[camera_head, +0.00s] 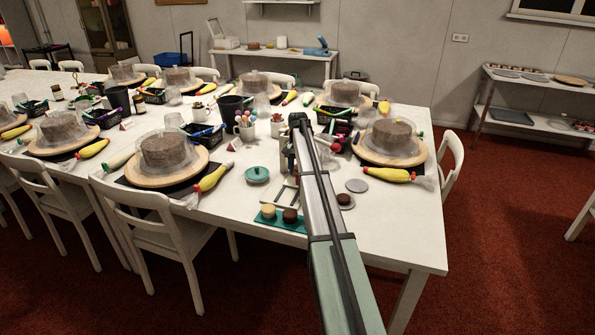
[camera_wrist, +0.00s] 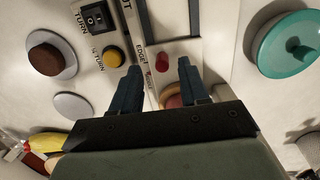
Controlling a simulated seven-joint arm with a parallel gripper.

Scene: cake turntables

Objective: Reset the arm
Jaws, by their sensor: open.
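My gripper (camera_wrist: 158,68) is open in the wrist view, its two dark fingers apart with nothing held between them. Behind the fingers is a pale control panel with a black rocker switch (camera_wrist: 97,18), a yellow button (camera_wrist: 112,57) and a red button (camera_wrist: 162,62). Lettering by them includes "TURN" and "EDGE". A round brownish thing (camera_wrist: 172,100) shows between the fingers, partly hidden by the gripper's body. In the head view my arm reaches over the white table (camera_head: 405,235) beside a pale device (camera_head: 288,163); the gripper's fingers cannot be made out there.
A teal lid (camera_head: 257,174) lies left of my arm. A teal board (camera_head: 265,226) bears two small cakes. A grey disc (camera_head: 357,185) and a small dark cake (camera_head: 345,197) lie right. Turntables with cakes (camera_head: 392,134) and yellow piping bags (camera_head: 390,175) surround. The table's front right is clear.

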